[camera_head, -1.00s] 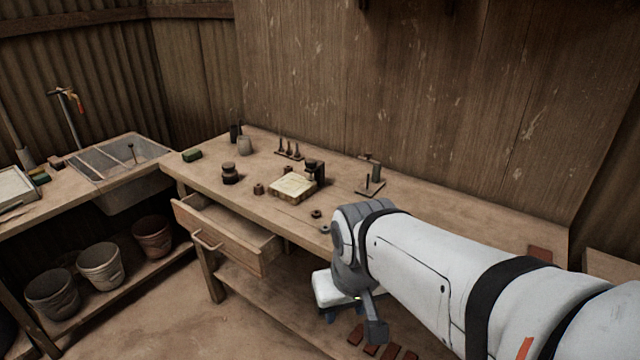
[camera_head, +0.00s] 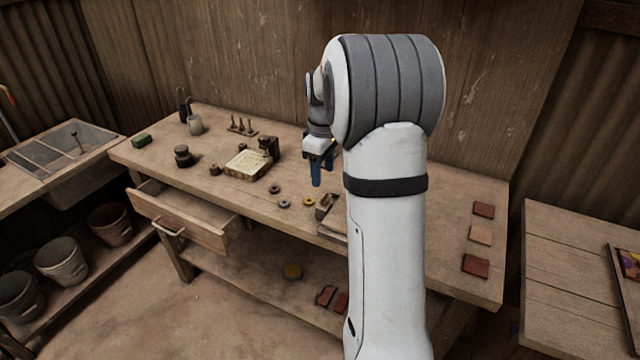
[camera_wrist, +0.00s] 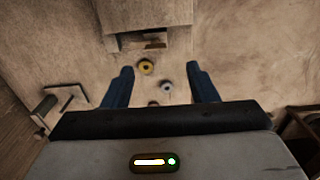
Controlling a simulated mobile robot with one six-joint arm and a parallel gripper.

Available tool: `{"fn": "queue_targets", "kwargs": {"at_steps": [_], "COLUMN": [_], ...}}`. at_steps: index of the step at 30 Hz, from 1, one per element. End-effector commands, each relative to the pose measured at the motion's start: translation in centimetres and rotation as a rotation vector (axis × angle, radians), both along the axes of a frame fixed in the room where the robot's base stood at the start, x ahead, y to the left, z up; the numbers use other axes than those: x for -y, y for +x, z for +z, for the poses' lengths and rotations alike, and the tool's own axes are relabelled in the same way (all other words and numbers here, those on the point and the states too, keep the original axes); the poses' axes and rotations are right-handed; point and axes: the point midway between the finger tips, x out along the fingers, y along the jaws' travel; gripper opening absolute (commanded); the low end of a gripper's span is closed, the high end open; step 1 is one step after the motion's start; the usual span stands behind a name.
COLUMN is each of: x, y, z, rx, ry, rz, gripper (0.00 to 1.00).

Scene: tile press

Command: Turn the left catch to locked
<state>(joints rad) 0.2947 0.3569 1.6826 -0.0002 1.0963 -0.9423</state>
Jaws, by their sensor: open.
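My gripper (camera_head: 318,168) has blue fingers pointing down above the workbench, open and empty. In the wrist view its two fingers (camera_wrist: 160,86) are spread, with bare bench and small rings below them. A box-like fixture, perhaps the tile press (camera_head: 326,206), sits on the bench just right of the rings, partly hidden behind my arm. In the wrist view its pale body (camera_wrist: 150,18) with a dark opening is at the top edge, cut off, ahead of the fingers. I cannot make out the left catch or its position in either view.
On the workbench (camera_head: 420,220) lie a yellow ring (camera_head: 308,201), a grey ring (camera_head: 284,204) and a dark ring (camera_head: 275,189). A pale block (camera_head: 247,164) stands left of them. A metal stand (camera_wrist: 62,97) is at left in the wrist view. The drawer (camera_head: 185,215) is open.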

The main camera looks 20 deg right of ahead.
Motion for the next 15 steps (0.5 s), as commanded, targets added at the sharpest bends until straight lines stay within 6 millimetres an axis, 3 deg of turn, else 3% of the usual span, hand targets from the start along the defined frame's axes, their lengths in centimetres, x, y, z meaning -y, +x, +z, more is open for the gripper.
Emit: {"fn": "queue_targets", "kwargs": {"at_steps": [5,15], "x": [0.7,0.7], "y": [0.6,0.5], "z": [-1.2,-6.4], "rx": [-0.008,-0.01], "ry": [0.002,0.003], "rz": [0.02,0.018], "gripper": [0.53,0.53]}}
